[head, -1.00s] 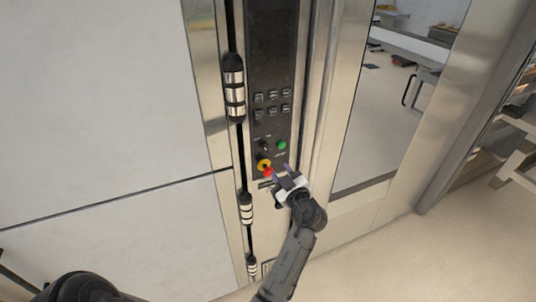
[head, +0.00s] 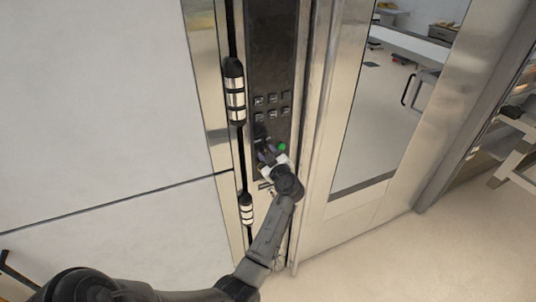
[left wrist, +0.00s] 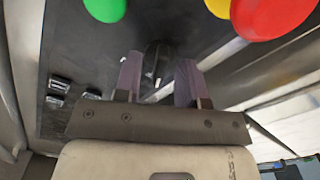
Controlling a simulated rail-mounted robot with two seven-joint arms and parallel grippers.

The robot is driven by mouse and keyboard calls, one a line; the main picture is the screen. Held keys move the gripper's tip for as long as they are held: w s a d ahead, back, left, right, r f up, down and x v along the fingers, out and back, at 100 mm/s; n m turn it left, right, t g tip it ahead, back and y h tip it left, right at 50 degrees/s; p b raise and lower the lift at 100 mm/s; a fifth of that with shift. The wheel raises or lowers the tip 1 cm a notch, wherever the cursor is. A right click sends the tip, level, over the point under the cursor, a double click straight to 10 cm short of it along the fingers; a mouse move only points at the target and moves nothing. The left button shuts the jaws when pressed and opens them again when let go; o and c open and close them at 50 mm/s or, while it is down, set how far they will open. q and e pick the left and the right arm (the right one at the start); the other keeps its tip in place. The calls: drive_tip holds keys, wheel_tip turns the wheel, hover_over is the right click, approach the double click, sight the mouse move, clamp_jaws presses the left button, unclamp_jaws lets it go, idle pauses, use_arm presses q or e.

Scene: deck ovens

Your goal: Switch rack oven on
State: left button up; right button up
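The rack oven's dark control panel (head: 270,50) stands upright in a metal frame. A green button (head: 281,146) shows low on it. My left gripper (head: 266,156) is at the lower panel, just below and left of the green button. In the left wrist view its two fingers (left wrist: 158,75) are apart, one on each side of a black knob (left wrist: 158,60). I cannot tell whether they touch it. The wrist view also shows the red emergency button (left wrist: 270,15) with its yellow base (left wrist: 218,7). In the head view my gripper hides these. My right gripper is not in view.
Several small dark buttons (head: 272,105) sit higher on the panel. Door hinges (head: 234,92) stick out to its left, beside a large pale panel (head: 100,110). A glazed metal door (head: 375,130) is at the right. The floor (head: 400,260) at lower right is clear.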

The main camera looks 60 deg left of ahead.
use_arm(q)
drive_tip(key=shift+c, duration=0.2)
clamp_jaws()
